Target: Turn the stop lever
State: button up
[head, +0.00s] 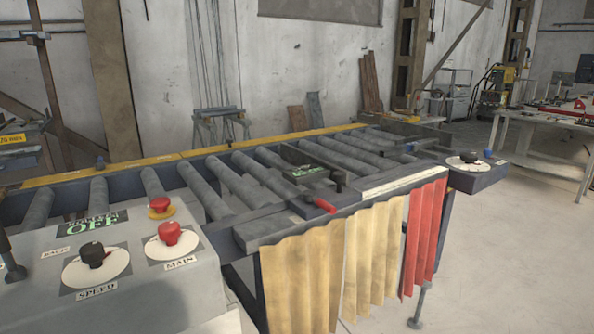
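A lever with a red handle (325,206) sits at the front edge of the roller conveyor (225,186), near the picture's middle. It points toward the lower right. A short black upright knob (337,178) stands just behind it. No readable label names either one as the stop lever. My gripper is not in view, so I cannot tell its distance from the lever.
A grey control panel (190,285) at the lower left carries a black SPEED knob (93,254), a red MAIN knob (169,233) and a display (92,223) reading OFF. Yellow curtains (300,275) and a red curtain (423,235) hang in front. Floor (510,270) is clear at right.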

aim_at(307, 196)
jog(key=i+l+u, duration=0.2)
jog(key=u, duration=0.25)
jog(key=i+l+u, duration=0.15)
jog(key=l+u, duration=0.3)
jog(key=i+l+u, duration=0.1)
jog(key=l, duration=0.25)
jog(key=i+l+u, duration=0.1)
jog(key=l, duration=0.6)
jog(key=i+l, duration=0.15)
jog(key=l, duration=0.3)
jog(key=i+l+u, duration=0.1)
jog(key=l, duration=0.35)
